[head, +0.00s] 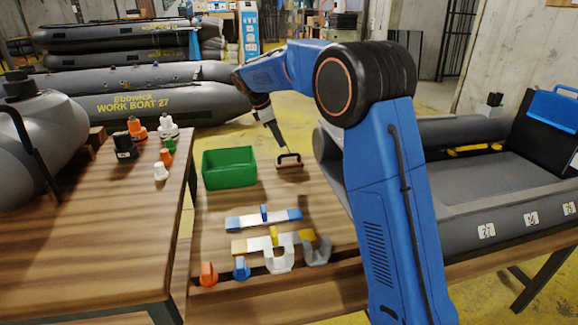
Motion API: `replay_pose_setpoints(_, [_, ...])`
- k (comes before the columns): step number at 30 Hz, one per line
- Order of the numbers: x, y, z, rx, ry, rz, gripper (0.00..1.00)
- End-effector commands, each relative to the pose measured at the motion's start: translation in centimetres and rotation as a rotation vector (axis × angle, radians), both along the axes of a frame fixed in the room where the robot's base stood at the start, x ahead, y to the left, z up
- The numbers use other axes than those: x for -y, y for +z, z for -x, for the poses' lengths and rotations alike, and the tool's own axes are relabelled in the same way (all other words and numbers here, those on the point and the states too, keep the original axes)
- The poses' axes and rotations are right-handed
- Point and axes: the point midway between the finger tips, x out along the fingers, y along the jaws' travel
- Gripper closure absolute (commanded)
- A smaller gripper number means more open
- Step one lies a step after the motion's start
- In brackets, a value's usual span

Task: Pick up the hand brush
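A small brown block with a dark arched handle (289,162), which looks like the hand brush, lies on the wooden table to the right of the green bin. It is small in view and its bristles cannot be made out. My gripper (278,137) points down just above and slightly left of it, at the end of my blue arm. They look close, but I cannot tell whether they touch. The fingers are too small and edge-on to show whether they are open or shut.
A green bin (229,168) stands left of the brush. Blue-and-white (263,219) and yellow-and-white (273,242) pieces lie nearer on the table (213,212). A grey inflatable boat (480,190) lies to the right. Valve-like parts stand on the left table (100,245).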

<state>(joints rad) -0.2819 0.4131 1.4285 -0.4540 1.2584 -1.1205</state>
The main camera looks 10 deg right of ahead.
Motion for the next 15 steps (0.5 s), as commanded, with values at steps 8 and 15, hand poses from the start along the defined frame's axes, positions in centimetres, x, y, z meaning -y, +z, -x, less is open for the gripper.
replay_pose_setpoints(8, [1.4,-3.3,-0.6,0.000,0.001,0.001,0.66])
replay_pose_setpoints(15, [1.8,-4.2,-0.9,0.000,0.000,0.001,0.66])
